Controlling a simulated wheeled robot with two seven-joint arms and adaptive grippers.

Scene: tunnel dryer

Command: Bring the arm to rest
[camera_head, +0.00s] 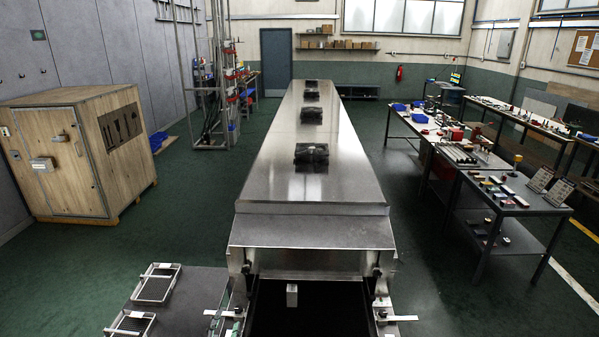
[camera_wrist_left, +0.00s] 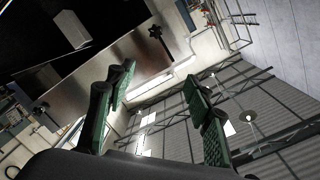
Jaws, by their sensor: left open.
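My left gripper (camera_wrist_left: 158,85) shows in the left wrist view. Its two green-padded fingers stand wide apart with nothing between them, so it is open and empty. I cannot make out this gripper clearly in the head view. The wrist view is tilted, with the ceiling and wall behind the fingers. My right gripper is not in view.
A long steel tunnel dryer (camera_head: 310,185) runs away ahead, with a small pale block (camera_head: 292,295) in its dark mouth. Wire-framed trays (camera_head: 157,284) lie on a grey surface at lower left. A wooden crate (camera_head: 60,165) stands left, a cluttered table (camera_head: 535,203) right.

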